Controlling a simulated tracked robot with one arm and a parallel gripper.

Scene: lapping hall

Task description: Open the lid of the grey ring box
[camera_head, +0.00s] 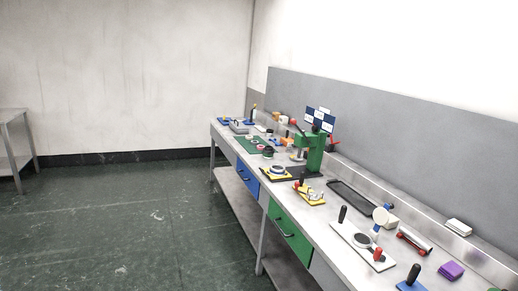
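I cannot make out the grey ring box for certain. A small flat grey item (240,127) lies near the far end of the long metal workbench (325,226). It is too small to tell whether it is the box or whether it has a lid. My gripper is not in view, and nothing held by it shows.
The bench runs along the right wall. Blue (247,181) and green (289,233) drawers are below. The floor left is clear.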

